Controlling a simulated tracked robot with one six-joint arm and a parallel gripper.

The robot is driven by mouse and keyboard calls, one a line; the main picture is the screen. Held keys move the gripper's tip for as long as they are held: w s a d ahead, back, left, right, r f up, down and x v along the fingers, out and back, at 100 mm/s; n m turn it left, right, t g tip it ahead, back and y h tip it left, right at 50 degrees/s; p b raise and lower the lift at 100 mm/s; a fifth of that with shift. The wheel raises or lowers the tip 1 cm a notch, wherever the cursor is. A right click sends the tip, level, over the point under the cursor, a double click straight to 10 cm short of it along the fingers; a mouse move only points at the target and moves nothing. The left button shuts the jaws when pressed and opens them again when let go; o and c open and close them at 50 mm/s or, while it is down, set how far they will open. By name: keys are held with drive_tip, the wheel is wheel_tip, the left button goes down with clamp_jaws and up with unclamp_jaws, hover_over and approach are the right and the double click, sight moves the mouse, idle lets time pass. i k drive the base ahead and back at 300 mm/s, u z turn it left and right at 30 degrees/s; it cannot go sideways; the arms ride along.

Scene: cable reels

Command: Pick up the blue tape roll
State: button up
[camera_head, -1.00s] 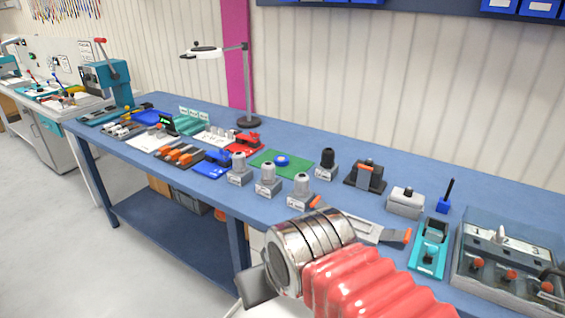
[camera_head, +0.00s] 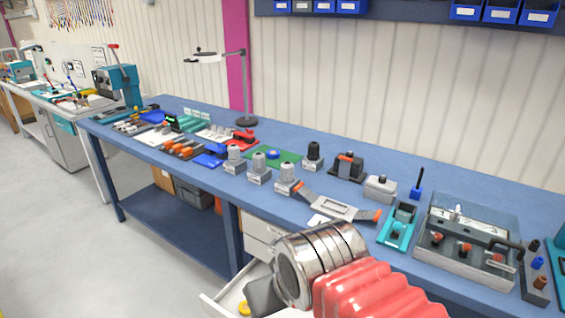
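A small round blue thing (camera_head: 273,154) lies on a green mat (camera_head: 288,161) on the blue workbench; it may be the blue tape roll, but it is too small to be sure. My arm, with a metal cylinder and red ribbed sleeve, reaches in from the bottom right. At its end, a dark grey part of my gripper (camera_head: 262,298) shows in front of the bench, over an open drawer. It is well apart from the blue thing. The fingertips are not clear, so I cannot see whether it is open or holds anything.
An open white drawer (camera_head: 222,311) holds a yellow ring-shaped thing (camera_head: 244,308); my arm hides much of the inside. Grey fixtures (camera_head: 259,169) stand near the green mat. A clear-covered box (camera_head: 465,240) sits at right. Floor at left is free.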

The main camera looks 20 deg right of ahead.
sight(273, 154)
drive_tip(key=k, duration=0.75)
drive_tip(key=u, duration=0.4)
drive_tip(key=i, duration=0.75)
drive_tip(key=u, duration=0.45)
drive_tip(key=i, duration=1.45)
drive_tip(key=z, duration=0.7)
drive_tip(key=i, duration=0.55)
drive_tip(key=z, duration=0.4)
